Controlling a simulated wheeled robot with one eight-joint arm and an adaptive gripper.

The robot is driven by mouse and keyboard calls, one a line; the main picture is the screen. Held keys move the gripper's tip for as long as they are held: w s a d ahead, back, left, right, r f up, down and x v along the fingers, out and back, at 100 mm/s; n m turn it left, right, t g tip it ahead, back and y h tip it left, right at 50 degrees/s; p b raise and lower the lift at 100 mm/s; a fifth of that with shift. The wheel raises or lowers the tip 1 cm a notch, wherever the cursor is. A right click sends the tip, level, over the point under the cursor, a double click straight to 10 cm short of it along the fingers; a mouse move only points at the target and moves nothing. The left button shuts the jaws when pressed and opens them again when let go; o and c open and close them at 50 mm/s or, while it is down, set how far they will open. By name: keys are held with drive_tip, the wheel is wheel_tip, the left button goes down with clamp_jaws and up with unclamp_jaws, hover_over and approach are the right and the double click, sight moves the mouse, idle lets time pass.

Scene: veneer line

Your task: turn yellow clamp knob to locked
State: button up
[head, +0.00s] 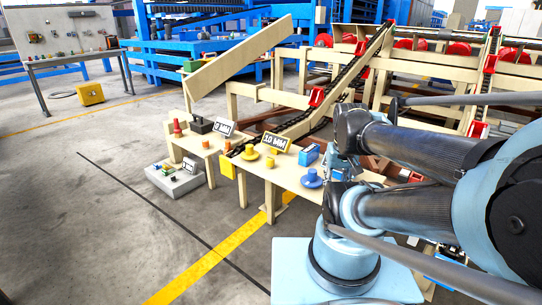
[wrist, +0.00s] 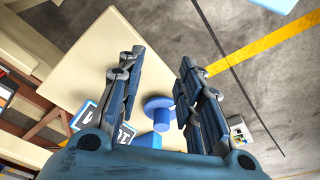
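The yellow clamp knob (head: 250,153), a round disc with a raised middle, sits on the pale wooden table (head: 289,178), left of the sign reading "10 MM" (head: 276,142). I cannot tell its lock state. It is not clearly visible in the wrist view. My gripper (wrist: 160,60) is open, its two fingers apart with nothing between the tips. In the head view it is largely hidden by my arm, to the right of the yellow knob. A blue knob (head: 312,178) is nearer my arm; it also shows below and between my fingers in the wrist view (wrist: 157,104).
A blue block (head: 308,155) stands behind the blue knob. A red knob (head: 177,129) and another sign (head: 224,127) are on the table at left. A grey platform with small parts (head: 174,181) is on the floor. The floor at left is largely clear.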

drive_tip(key=shift+w, duration=0.25)
drive_tip(key=shift+o, duration=2.2)
drive_tip(key=shift+s+a+r+n, duration=0.15)
drive_tip(key=shift+r+n, duration=0.15)
drive_tip(key=shift+r, duration=0.4)
drive_tip(key=w+a+r+n+g, duration=0.1)
drive_tip(key=w+a+r+n, duration=0.25)
drive_tip(key=w, duration=0.35)
drive_tip(key=w+a+r+n, duration=0.2)
drive_tip(key=w+r+n, duration=0.3)
drive_tip(key=w, duration=0.2)
drive_tip(key=n+g, duration=0.1)
drive_tip(key=n, duration=1.1)
hover_over(271, 158)
wheel_tip(271, 158, down, 2)
drive_tip(key=shift+m, duration=0.35)
wheel_tip(271, 158, down, 17)
drive_tip(key=shift+w+f, duration=0.1)
drive_tip(key=shift+a, duration=0.1)
